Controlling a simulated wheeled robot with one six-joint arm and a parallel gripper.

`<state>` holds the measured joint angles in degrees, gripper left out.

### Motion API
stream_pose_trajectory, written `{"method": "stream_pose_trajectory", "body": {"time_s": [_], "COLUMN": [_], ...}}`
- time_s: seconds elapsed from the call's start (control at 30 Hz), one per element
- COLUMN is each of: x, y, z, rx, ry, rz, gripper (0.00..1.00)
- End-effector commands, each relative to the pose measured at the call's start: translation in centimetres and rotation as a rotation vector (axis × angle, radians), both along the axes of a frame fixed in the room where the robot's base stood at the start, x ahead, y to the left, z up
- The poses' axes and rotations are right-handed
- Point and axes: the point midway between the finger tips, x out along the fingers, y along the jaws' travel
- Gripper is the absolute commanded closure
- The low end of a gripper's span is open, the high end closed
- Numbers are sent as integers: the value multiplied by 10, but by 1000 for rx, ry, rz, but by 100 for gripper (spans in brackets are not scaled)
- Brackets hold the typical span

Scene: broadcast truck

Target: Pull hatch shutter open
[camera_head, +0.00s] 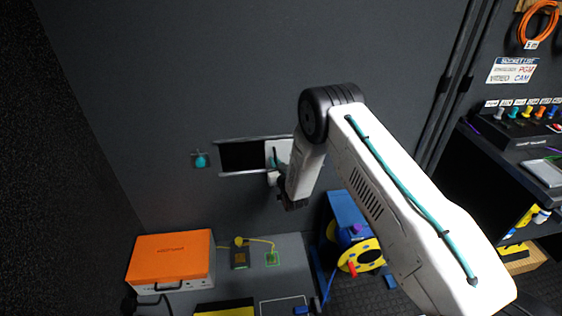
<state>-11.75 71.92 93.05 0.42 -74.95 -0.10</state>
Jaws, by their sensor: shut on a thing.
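The hatch in the dark back wall shows as a black opening (243,156) between light upper and lower rails. The pale hatch shutter (280,152) stands at the right end of the rails, with the opening bare to its left. My gripper (273,176) is at the shutter, shut on it, probably at its handle. My wrist and arm come in from the right and cover the shutter's right part. The fingertips are small and partly hidden, so the exact grip cannot be made out.
A teal knob (201,161) is on the wall left of the hatch. Below are an orange-topped case (171,258), a grey worktop (290,262) with small items, and a blue-and-yellow cable reel (366,254). Dark shelving (476,165) stands at the right.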

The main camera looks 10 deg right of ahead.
Motion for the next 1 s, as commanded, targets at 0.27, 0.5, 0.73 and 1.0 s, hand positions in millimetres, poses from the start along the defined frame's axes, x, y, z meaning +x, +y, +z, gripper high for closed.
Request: {"method": "stream_pose_trajectory", "body": {"time_s": [0.27,0.5,0.73,1.0], "x": [-1,-1,-1,-36], "y": [3,3,1,-6], "z": [0,0,0,0], "rx": [0,0,0,0], "ry": [0,0,0,2], "rz": [7,6,4,4], "gripper": [100,74,74,74]}}
